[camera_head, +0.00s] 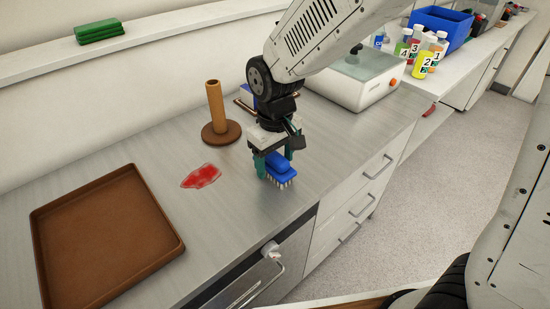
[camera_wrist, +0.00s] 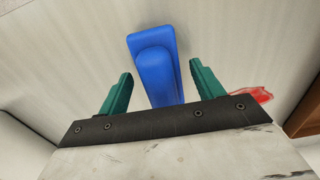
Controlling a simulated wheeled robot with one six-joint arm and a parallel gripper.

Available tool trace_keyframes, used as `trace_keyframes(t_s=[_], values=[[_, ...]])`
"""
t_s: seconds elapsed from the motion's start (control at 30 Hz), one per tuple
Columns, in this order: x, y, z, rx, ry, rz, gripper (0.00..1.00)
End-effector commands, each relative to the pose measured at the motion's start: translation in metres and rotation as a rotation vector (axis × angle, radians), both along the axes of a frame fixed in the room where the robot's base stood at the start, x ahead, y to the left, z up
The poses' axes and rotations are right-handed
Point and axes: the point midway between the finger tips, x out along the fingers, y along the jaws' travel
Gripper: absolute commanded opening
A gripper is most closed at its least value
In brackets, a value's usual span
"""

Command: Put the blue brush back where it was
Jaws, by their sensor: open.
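The blue brush (camera_head: 280,167) is on the grey counter near its front edge, with its pale bristles facing down. In the wrist view the brush (camera_wrist: 155,65) lies between the two green fingers, with a gap on each side. My gripper (camera_head: 272,165) is open and points down around the brush. In the wrist view my gripper (camera_wrist: 157,90) shows both fingertips apart from the brush handle.
A brown tray (camera_head: 172,248) lies at the counter's left. A brown upright post on a round base (camera_head: 216,112) stands behind the stain. A white device (camera_head: 365,92), numbered bottles (camera_head: 424,63) and a blue bin (camera_head: 443,24) are at the right. Green pads (camera_head: 99,31) lie on the ledge.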

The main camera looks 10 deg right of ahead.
Motion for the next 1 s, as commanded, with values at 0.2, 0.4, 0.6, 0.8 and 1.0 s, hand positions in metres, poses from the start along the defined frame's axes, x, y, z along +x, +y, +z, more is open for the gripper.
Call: trace_keyframes(t_s=[0.2,0.4,0.6,0.8,1.0], values=[[0.001,0.000,0.021,0.002,-0.003,0.000,0.67],[0.001,0.001,0.066,0.003,-0.006,0.000,0.67],[0.000,0.000,0.103,0.002,-0.003,0.000,0.67],[0.000,0.000,0.121,0.001,-0.002,0.000,0.67],[0.000,-0.001,0.124,0.001,-0.001,-0.001,0.67]])
